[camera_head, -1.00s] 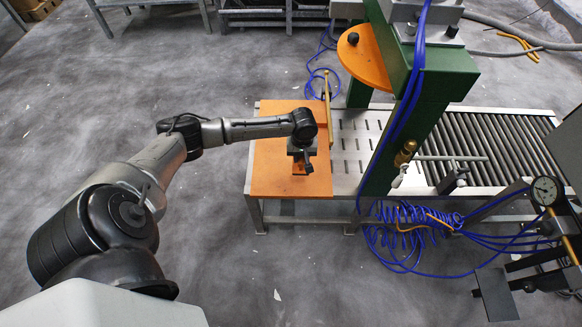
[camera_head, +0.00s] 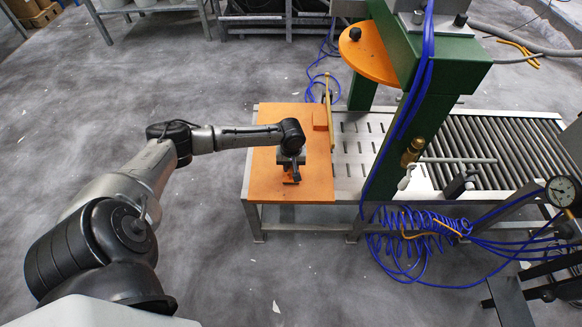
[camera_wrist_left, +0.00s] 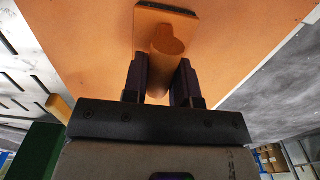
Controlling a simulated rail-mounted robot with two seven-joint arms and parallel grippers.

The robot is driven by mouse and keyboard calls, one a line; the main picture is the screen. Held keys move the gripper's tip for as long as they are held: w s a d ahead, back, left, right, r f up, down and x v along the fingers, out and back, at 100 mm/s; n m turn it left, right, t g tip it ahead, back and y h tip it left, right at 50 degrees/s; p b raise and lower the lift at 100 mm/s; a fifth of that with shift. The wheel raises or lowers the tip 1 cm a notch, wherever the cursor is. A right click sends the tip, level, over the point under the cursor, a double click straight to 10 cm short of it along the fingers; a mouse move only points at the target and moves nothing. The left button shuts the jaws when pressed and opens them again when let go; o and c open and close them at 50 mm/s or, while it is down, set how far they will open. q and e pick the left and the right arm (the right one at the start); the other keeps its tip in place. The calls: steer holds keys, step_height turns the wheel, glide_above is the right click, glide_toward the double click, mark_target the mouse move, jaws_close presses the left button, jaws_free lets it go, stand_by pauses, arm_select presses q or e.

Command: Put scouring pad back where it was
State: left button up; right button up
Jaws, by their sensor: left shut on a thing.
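The scouring pad (camera_wrist_left: 165,30) has an orange backing with a dark layer along its edge and a rounded orange grip. My left gripper (camera_wrist_left: 161,72) is shut on that grip, with one finger on each side. In the head view my left gripper (camera_head: 291,168) is over the orange tabletop (camera_head: 262,180), near its front. The pad (camera_head: 290,179) shows there only as a small orange piece below the fingers. I cannot tell whether it touches the tabletop. My right gripper is not in view.
An orange block (camera_head: 320,120) sits at the tabletop's back right, by a yellow upright bar (camera_head: 328,100). The green press (camera_head: 405,130) and roller conveyor (camera_head: 500,150) stand to the right. Coiled blue hoses (camera_head: 415,225) hang in front. The tabletop's left part is clear.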

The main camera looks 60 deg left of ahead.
arm_select(q)
steer(key=o, duration=0.4)
steer(key=shift+a, duration=0.1)
steer(key=shift+c, duration=0.2)
steer(key=o, duration=0.5)
steer(key=shift+c, duration=0.2)
